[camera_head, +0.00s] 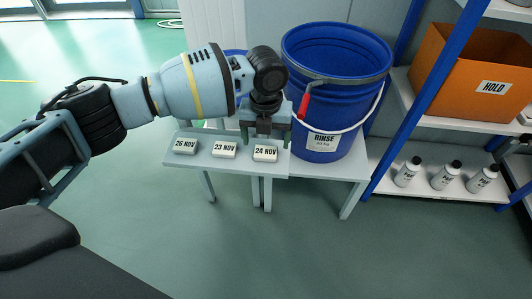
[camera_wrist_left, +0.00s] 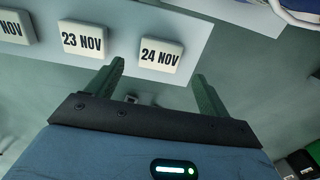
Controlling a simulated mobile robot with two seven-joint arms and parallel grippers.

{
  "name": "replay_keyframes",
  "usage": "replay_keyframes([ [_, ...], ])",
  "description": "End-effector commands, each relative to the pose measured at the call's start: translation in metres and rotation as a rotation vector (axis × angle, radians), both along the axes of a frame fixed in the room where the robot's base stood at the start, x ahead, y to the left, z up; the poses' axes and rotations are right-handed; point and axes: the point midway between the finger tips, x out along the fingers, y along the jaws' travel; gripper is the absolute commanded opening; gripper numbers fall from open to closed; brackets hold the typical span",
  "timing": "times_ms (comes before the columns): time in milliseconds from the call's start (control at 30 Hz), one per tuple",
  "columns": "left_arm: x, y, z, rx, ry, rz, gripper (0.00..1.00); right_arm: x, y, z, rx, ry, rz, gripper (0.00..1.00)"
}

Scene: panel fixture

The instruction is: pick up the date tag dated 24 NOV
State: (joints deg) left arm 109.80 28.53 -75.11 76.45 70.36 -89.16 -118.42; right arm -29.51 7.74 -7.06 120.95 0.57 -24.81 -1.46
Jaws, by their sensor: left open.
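The white date tag reading 24 NOV (camera_head: 265,153) lies at the right end of a row of tags on a small grey table (camera_head: 225,165). It also shows in the left wrist view (camera_wrist_left: 160,55), beyond and between my fingertips. My left gripper (camera_head: 266,138) is open and empty, with its fingers pointing down just behind the 24 NOV tag in the head view. In the left wrist view the green fingers (camera_wrist_left: 160,75) stand apart, with nothing between them. My right gripper is not in view.
Tags 23 NOV (camera_head: 224,150) and 26 NOV (camera_head: 186,146) lie to the left. A blue RINSE bucket (camera_head: 335,85) with a red-gripped handle stands close on the right. Farther right, a shelf holds white bottles (camera_head: 445,176) and an orange HOLD box (camera_head: 465,90).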

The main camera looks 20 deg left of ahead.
Motion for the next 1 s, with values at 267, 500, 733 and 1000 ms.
replay_keyframes([
  [267,0.003,0.003,-0.042,0.001,0.006,0.001,0.8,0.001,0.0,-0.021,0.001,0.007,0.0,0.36],
  [500,0.003,0.002,-0.044,-0.001,0.002,0.001,0.8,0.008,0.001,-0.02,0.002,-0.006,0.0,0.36],
  [733,0.003,0.002,-0.044,0.0,0.002,0.001,0.55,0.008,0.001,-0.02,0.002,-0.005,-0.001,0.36],
  [1000,0.003,0.002,-0.044,0.0,0.002,0.0,0.32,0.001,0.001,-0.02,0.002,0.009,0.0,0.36],
])
